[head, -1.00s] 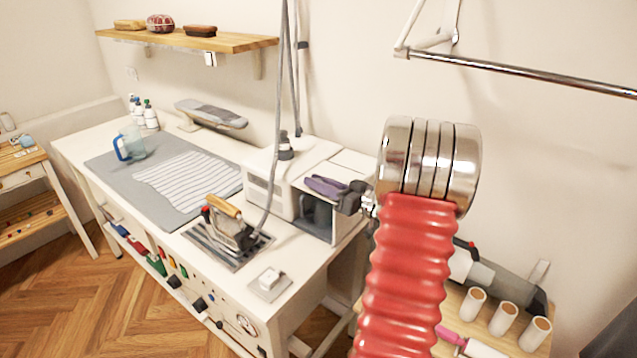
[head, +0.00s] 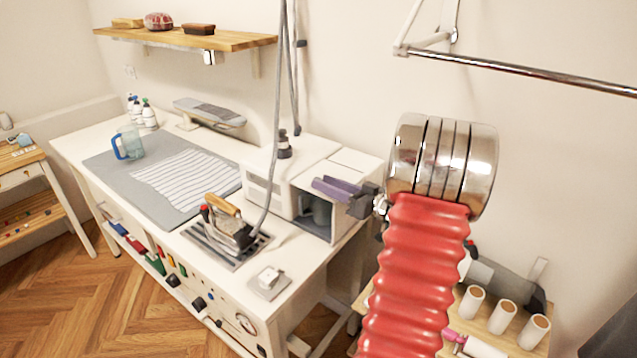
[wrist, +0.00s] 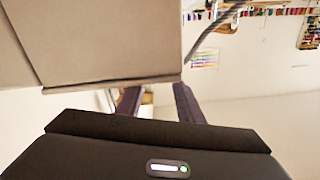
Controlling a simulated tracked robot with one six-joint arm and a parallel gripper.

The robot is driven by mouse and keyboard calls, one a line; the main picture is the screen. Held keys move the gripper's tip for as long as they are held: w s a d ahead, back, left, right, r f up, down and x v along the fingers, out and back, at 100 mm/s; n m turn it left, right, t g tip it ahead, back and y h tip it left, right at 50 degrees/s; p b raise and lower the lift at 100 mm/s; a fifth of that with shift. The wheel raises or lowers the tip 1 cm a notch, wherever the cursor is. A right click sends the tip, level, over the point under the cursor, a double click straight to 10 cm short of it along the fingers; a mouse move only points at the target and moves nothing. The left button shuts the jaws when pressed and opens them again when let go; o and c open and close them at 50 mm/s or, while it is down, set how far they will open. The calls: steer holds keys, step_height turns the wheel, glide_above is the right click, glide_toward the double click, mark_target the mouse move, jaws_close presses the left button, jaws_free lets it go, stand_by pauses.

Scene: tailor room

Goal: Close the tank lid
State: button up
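The white machine (head: 265,187) stands at the right end of the workbench. Its right-hand section (head: 357,163) has a pale top panel and an open front with a grey object (head: 322,212) inside. I cannot tell which panel is the tank lid or how it stands. My gripper (head: 333,189), with purple fingers, is in front of the upper part of this opening. In the wrist view my gripper (wrist: 158,98) shows its two fingers apart with nothing seen between them. A large beige surface (wrist: 100,40), probably the machine's, fills the upper left there, close to the fingers.
An iron (head: 228,228) rests on a grate left of the machine, with hoses hanging above. A small white object on a plate (head: 268,283) lies at the bench's front corner. White rolls (head: 503,316) stand on a side table at right.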

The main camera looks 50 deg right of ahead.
steer(key=s+d, duration=0.1)
steer(key=s, duration=0.9)
steer(key=shift+f, duration=0.25)
steer(key=shift+d, duration=0.1)
